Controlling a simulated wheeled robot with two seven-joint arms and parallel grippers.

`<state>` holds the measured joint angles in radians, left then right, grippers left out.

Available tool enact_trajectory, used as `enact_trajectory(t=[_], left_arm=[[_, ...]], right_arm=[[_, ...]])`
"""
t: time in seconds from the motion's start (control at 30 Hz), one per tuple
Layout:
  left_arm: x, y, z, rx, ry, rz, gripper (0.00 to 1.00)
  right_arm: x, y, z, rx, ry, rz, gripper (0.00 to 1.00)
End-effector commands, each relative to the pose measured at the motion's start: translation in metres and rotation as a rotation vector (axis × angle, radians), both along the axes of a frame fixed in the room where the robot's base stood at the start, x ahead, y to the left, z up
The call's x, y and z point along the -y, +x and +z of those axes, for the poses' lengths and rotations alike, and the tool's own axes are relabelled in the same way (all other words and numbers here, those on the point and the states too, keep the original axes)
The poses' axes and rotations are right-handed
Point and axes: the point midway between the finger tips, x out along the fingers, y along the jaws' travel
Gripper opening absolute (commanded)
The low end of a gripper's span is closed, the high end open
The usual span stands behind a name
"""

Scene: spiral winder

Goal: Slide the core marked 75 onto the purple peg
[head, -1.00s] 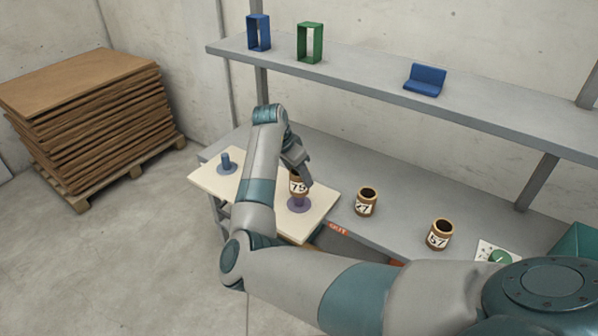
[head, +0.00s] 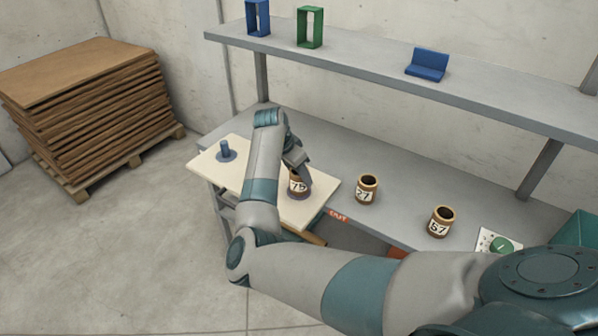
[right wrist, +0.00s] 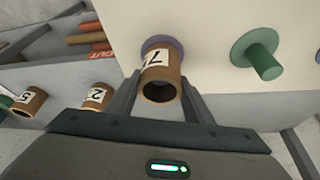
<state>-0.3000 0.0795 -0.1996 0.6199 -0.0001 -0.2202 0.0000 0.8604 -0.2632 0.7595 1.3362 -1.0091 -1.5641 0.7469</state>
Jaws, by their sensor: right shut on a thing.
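The core marked 75 (head: 298,184) is a brown tube with a white label, upright over the purple peg's round base (head: 303,197). In the head view its lower end is at or very close to that base. The peg's shaft is hidden, apparently inside the core. My right gripper (head: 301,178) is shut on the core from above. In the right wrist view its fingers (right wrist: 158,100) flank the core (right wrist: 158,78), and the purple base (right wrist: 161,43) shows just beyond it. My left gripper is not in view.
The pale board (head: 283,208) also carries a blue peg (head: 225,150) and a green peg (right wrist: 263,60). Cores marked 27 (head: 366,188) and 57 (head: 441,221) stand on the grey bench to the right. A shelf (head: 380,75) runs above the bench.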

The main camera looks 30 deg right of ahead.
Motion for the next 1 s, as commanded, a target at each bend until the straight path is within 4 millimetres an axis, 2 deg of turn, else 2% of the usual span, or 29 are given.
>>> enact_trajectory(t=[0.4,0.43,0.5,1.0], left_arm=[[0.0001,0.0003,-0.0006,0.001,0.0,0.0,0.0],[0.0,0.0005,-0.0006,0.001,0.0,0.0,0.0],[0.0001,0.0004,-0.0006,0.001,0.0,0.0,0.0],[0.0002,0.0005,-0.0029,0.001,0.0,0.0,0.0]], right_arm=[[0.0001,0.0,-0.002,0.0,0.0,0.0,0.24],[0.0,0.0,-0.0021,0.0,0.0,0.0,0.51],[0.0,0.0,-0.0021,0.0,0.0,0.0,0.68],[-0.0032,0.0,0.004,0.0,0.001,0.0,0.68]])
